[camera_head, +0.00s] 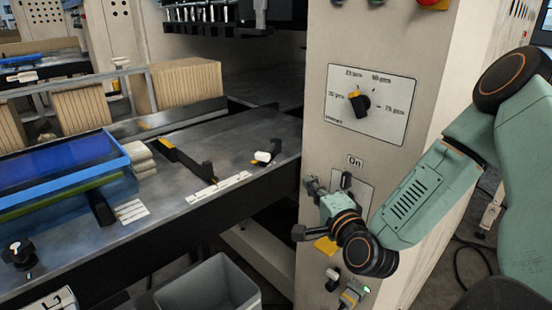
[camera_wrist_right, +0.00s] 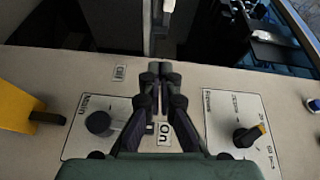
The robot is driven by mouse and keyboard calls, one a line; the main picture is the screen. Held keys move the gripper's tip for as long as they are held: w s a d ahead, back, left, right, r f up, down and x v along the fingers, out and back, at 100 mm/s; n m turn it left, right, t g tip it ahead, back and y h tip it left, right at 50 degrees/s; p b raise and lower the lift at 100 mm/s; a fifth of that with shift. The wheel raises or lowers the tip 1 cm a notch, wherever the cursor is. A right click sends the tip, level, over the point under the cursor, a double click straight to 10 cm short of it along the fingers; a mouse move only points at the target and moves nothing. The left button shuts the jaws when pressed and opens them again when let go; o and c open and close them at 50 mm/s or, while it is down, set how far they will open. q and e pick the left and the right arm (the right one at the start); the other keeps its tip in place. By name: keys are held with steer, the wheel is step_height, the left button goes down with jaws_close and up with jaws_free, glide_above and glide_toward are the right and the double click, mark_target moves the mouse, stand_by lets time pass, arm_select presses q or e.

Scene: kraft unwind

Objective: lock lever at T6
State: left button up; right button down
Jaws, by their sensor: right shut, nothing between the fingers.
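In the head view, a short black lever with a white tip (camera_head: 265,157) stands on the dark metal table (camera_head: 225,135). A black-and-yellow bar (camera_head: 187,160) lies left of it, with a white label strip (camera_head: 218,187) in front; its print is too small to read, so I cannot tell which lever is T6. My right gripper (camera_head: 308,185) is before the cabinet's lower panel, right of the table and apart from the levers. In the wrist view its fingers (camera_wrist_right: 160,68) are shut and empty. My left gripper is out of view.
The pale cabinet (camera_head: 315,145) carries a dial with a yellow pointer (camera_head: 358,103) and a black knob (camera_head: 346,180) under an "On" label. A blue tray (camera_head: 60,165) sits on the table's left. A grey bin (camera_head: 205,290) stands below the table edge.

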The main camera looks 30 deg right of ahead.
steer(key=b, duration=0.2)
glide_toward(270, 152)
steer(key=w, duration=0.3)
steer(key=shift+w+d+f+m+t, duration=0.15)
steer(key=shift+w+d+m+t, duration=0.15)
steer(key=shift+m, duration=0.1)
stand_by(0.7)
